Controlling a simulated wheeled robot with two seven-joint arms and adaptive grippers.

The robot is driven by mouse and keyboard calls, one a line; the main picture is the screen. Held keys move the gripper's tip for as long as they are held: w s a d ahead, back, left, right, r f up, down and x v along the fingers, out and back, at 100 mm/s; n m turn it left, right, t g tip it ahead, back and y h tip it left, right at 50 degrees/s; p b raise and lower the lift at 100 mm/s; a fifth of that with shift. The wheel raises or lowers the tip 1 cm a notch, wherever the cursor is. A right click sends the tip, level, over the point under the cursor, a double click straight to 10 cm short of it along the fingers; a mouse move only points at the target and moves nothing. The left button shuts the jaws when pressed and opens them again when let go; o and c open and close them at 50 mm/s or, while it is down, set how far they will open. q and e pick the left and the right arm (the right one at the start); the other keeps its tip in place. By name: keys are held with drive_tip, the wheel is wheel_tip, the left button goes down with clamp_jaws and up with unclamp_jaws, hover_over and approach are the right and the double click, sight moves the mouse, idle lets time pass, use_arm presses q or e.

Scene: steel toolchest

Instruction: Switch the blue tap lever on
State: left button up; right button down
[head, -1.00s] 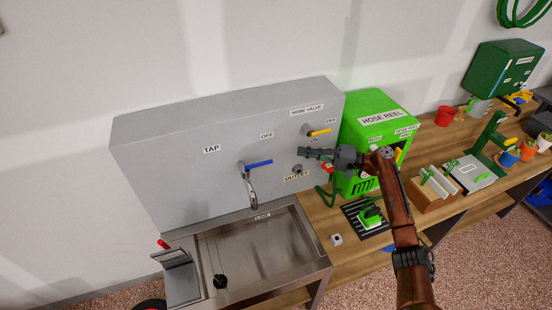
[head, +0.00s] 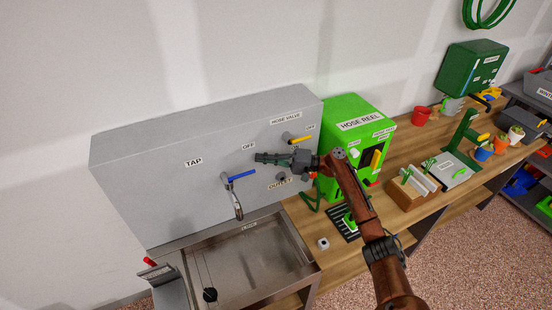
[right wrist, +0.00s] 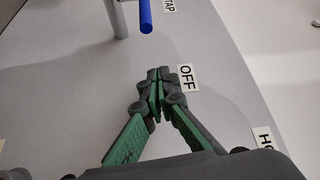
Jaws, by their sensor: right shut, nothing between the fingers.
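The blue tap lever (head: 241,175) sticks out to the right from the tap on the front of the grey panel (head: 140,190), below and left of the OFF label (head: 248,146). The tap spout (head: 237,206) hangs below it. My right gripper (head: 258,157) is shut and empty in front of the panel, above and right of the lever's end. In the right wrist view the shut fingertips (right wrist: 157,75) are beside the OFF label (right wrist: 187,77), and the blue lever (right wrist: 146,16) is apart from them at the top. My left gripper is not in view.
The yellow hose valve lever (head: 301,140) is just above my right gripper. A steel sink (head: 290,235) lies below the tap. The green hose reel box (head: 335,120) stands right of the panel, close to my right arm.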

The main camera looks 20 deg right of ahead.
drive_tip(key=s, duration=0.1)
drive_tip(key=s+a+p, duration=0.1)
drive_tip(key=s+a, duration=0.1)
drive_tip(key=shift+f+p, duration=0.35)
drive_tip(key=shift+p, duration=0.05)
drive_tip(key=shift+s, duration=0.1)
